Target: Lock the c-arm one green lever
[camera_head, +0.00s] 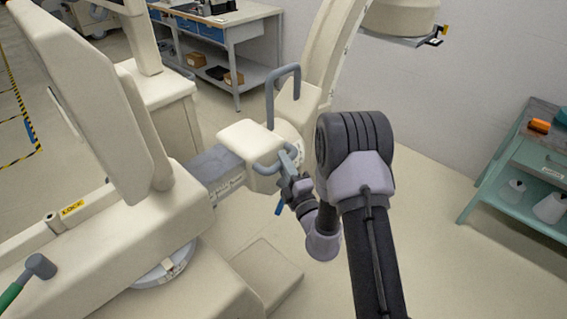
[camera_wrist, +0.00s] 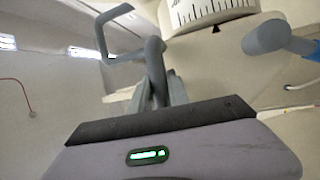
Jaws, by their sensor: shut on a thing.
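A lever with a green grip (camera_head: 10,296) and a grey hub stands on the cream c-arm base at the lower left of the head view, its grip partly cut off. My gripper (camera_head: 289,166) is well to the right of it, at the c-arm's middle joint. It is shut on a grey handle (camera_head: 268,163) beside the cream block there. In the wrist view the grey handle (camera_wrist: 155,68) rises from between the jaws, which are mostly hidden. The green lever does not show in the wrist view.
A blue-tipped lever (camera_head: 279,207) hangs close by my gripper; a blue-tipped one also shows in the wrist view (camera_wrist: 266,37). A yellow LOCK label (camera_head: 73,208) is on the base. A teal cart (camera_head: 490,185) stands right, a workbench (camera_head: 245,32) behind. Floor between is open.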

